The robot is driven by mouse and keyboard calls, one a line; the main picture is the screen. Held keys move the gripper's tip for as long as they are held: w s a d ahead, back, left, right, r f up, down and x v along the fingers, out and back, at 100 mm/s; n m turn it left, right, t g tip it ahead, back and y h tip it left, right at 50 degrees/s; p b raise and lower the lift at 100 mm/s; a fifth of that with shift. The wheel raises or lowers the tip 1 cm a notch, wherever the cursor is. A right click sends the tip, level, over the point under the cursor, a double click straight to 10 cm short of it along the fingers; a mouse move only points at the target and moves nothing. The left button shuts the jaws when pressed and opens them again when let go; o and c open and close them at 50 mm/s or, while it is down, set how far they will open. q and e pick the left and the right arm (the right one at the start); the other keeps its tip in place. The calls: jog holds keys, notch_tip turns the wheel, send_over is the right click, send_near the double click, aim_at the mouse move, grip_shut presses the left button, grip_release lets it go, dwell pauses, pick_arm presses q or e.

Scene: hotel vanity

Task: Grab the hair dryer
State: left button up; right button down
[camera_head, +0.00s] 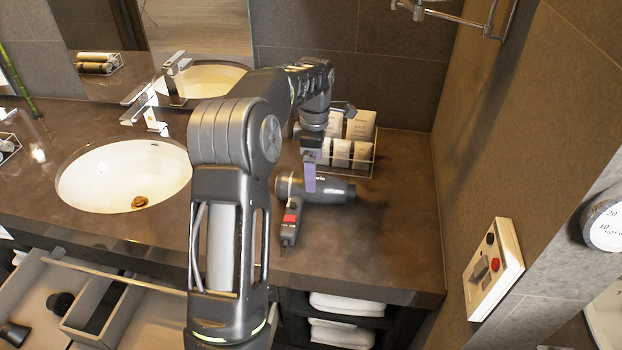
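The hair dryer (338,191) is dark grey with a red patch on its handle. It lies on the brown counter right of the sink, its barrel running left to right and its handle pointing toward the counter's front edge. My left gripper (311,184) points down at the barrel. One purplish finger overlaps the middle of the barrel; the other finger is hidden, so I cannot tell whether the gripper is open or closed on it. My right gripper is not in view.
A wire rack of toiletries (362,155) stands just behind the dryer. A white sink (90,180) with a faucet is to the left. A wall bounds the counter (405,235) on the right, where its surface is clear. An open drawer (35,290) is lower left.

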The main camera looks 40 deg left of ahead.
pick_arm(q)
jog(key=shift+w, duration=0.15)
jog(key=shift+s+r, duration=0.15)
jog(key=shift+s, duration=0.05)
jog(key=shift+w+f, duration=0.1)
jog(key=shift+f, duration=1.25)
jog(key=shift+f+p, duration=0.1)
jog(key=shift+p, duration=0.25)
jog(key=shift+f, duration=0.3)
notch_tip(320, 180, down, 4)
jog(key=shift+a+r+p, duration=0.1)
jog(key=shift+r+p, duration=0.1)
jog(key=shift+p, duration=0.75)
jog(key=shift+f, duration=0.4)
jog(key=shift+c, duration=0.6)
